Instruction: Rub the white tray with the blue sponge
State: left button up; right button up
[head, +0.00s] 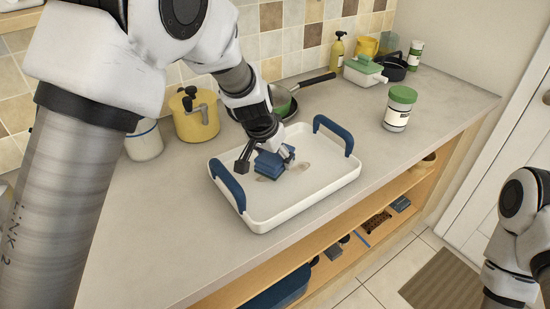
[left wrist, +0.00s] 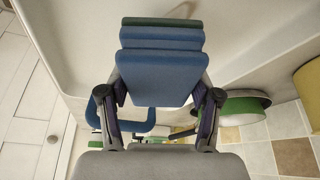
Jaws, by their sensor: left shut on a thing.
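The white tray (head: 312,188) with two blue handles lies on the grey counter. A brownish stain (head: 296,168) shows on its floor. My left gripper (head: 266,160) is over the tray and shut on the blue sponge (head: 268,166). In the left wrist view the sponge (left wrist: 160,72) sits between both fingers, with a dark green layer at its far edge. The sponge is low over the tray floor, near the stain; I cannot tell if it touches. My right arm shows at the right edge of the head view, but its gripper is out of view.
A yellow pot (head: 195,115) and a white canister (head: 144,140) stand behind the tray at left. A pan (head: 282,102) is close behind the tray. A green-lidded jar (head: 399,108) stands at right. The front counter is clear.

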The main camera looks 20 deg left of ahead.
pick_arm(q)
jog(key=shift+r+p, duration=0.65)
jog(key=shift+r, duration=0.7)
notch_tip(320, 180, up, 3)
jog(key=p, duration=0.2)
jog(key=shift+p, duration=0.3)
